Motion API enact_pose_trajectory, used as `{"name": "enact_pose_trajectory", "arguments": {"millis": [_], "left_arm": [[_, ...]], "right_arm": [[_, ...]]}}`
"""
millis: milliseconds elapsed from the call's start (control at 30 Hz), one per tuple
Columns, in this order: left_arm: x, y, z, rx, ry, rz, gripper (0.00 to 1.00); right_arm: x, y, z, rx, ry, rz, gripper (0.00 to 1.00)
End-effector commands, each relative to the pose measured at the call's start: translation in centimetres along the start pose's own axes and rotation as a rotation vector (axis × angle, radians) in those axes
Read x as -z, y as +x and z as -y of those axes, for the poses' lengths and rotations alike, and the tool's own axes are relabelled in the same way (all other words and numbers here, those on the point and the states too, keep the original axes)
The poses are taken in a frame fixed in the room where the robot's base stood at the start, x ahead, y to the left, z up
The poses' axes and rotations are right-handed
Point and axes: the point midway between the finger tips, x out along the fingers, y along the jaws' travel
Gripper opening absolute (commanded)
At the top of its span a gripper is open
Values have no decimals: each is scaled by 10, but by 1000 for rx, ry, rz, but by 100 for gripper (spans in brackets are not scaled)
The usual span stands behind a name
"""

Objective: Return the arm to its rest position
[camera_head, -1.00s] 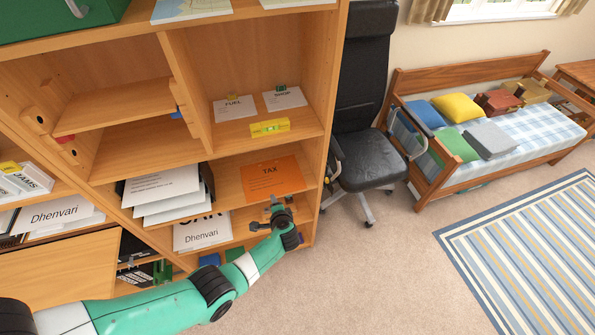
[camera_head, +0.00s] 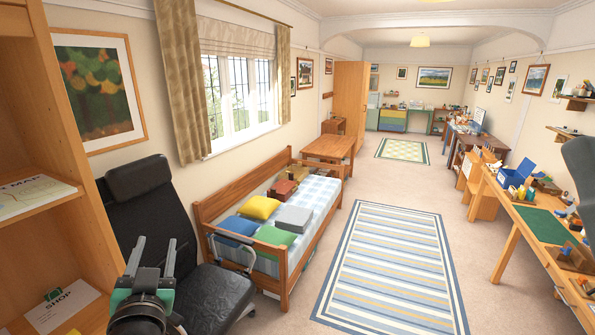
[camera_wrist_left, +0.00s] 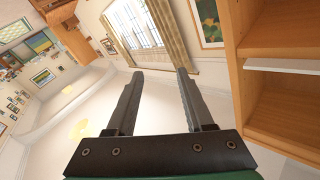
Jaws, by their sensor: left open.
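My left gripper (camera_head: 152,258) is at the lower left of the head view, in front of the black office chair. Its two fingers point up, stand apart and have nothing between them. In the left wrist view the same gripper (camera_wrist_left: 158,88) shows both dark fingers spread, with only the room behind them. Most of the left arm is out of the head view. My right gripper is not in view.
A wooden shelf unit (camera_head: 28,115) stands close at the left edge. The black chair (camera_head: 142,208) is behind the gripper. A wooden daybed (camera_head: 285,262) with cushions lies beyond it. A striped rug (camera_head: 390,265) covers open floor. A workbench (camera_head: 520,212) stands at the right.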

Motion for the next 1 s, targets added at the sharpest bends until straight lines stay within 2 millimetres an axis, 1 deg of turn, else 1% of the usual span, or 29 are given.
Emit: {"name": "enact_pose_trajectory", "arguments": {"millis": [33,67,100,167,200,267,300,367,400,433,467,500,567,600,700,800,833,900,1000], "left_arm": [[44,-16,8,-13,-74,-105,52],[68,-26,13,-24,-116,-164,52],[98,-43,20,-42,-171,-244,52],[137,-70,30,-71,-245,-359,52],[161,-89,38,-91,-291,-434,52],[191,-120,50,-124,-353,-542,52],[208,-142,58,-147,-391,-614,52],[229,-177,69,-187,-443,-720,52],[240,-201,74,-223,-477,-788,52],[248,-220,76,-262,-504,-839,52],[271,-218,79,-291,-521,-839,52],[295,-213,88,-285,-516,-830,52],[318,-211,96,-283,-515,-828,52],[333,-210,101,-283,-515,-827,52],[367,-207,113,-282,-514,-825,52],[390,-206,122,-282,-513,-824,52],[394,-205,123,-281,-513,-824,52],[398,-205,125,-281,-513,-823,52],[397,-205,124,-281,-513,-823,52]], "right_arm": [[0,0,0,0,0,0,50],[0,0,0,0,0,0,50],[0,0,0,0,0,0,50],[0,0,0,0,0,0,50],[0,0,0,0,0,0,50],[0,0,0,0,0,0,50],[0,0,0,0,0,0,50],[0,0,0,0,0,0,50],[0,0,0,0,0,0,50],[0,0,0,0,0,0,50],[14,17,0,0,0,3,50],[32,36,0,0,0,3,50],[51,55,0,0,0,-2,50],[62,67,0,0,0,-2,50],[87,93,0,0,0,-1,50],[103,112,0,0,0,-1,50],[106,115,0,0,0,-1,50],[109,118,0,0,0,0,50],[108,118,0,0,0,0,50]]}}
